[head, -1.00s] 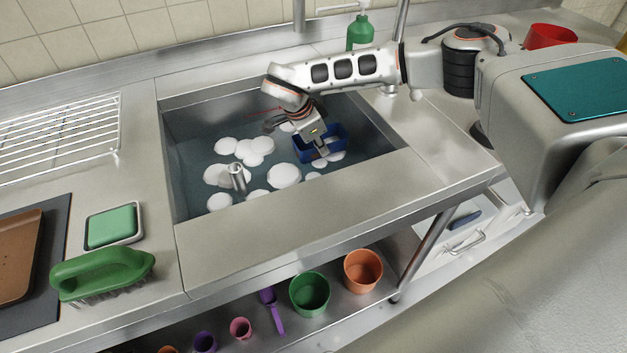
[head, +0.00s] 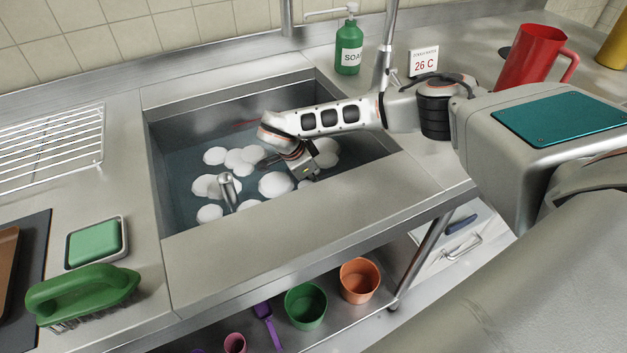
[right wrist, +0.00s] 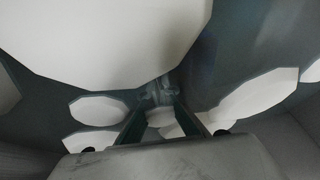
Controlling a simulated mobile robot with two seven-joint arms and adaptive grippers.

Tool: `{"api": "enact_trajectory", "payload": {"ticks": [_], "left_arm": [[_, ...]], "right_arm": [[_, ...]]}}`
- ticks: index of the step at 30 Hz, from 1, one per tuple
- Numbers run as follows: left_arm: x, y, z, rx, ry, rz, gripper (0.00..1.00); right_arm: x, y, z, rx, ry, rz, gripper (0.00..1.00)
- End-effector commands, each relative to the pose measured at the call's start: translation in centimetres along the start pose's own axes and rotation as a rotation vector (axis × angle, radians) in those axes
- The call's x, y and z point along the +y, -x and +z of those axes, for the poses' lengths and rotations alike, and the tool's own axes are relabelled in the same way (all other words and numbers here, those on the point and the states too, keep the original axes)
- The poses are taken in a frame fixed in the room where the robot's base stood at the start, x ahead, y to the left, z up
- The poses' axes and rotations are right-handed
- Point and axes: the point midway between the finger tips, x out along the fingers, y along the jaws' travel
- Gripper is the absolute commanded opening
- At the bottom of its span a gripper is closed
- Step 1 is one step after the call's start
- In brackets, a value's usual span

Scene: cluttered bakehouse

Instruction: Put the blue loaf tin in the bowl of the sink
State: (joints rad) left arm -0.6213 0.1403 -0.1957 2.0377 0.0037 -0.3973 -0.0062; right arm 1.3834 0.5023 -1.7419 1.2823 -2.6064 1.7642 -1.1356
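The sink bowl (head: 185,225) is sunk in the steel counter and holds dark water with white foam patches. My left gripper is out of view.
The tap (head: 385,60), green soap bottle (head: 349,48) and red jug (head: 533,58) are behind. A wire rack (head: 45,145), green sponge (head: 95,241) and green brush (head: 82,293) lie left. The front counter strip is bare.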

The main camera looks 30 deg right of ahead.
Motion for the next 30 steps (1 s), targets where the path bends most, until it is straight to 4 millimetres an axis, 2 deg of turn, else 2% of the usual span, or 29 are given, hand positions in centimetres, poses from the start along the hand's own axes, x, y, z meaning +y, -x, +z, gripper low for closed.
{"api": "enact_trajectory", "payload": {"ticks": [4,6,7,19,23,30], "left_arm": [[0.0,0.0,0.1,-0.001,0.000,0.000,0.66],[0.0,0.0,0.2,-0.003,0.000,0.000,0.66],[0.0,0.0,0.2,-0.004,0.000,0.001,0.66],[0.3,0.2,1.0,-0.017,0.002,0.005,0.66],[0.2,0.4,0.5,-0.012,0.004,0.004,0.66],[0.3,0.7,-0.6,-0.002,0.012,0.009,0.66]], "right_arm": [[0.0,-0.2,0.1,0.000,0.001,0.000,0.00],[0.0,-0.2,0.1,0.000,0.001,0.000,0.17],[0.1,-0.2,0.1,0.000,0.001,0.000,0.21],[0.0,0.2,-0.1,0.000,0.000,0.000,0.21],[-0.2,1.9,-0.1,-0.001,0.000,-0.004,0.21],[-0.2,7.0,-0.1,-0.001,0.001,-0.007,0.21]]}}
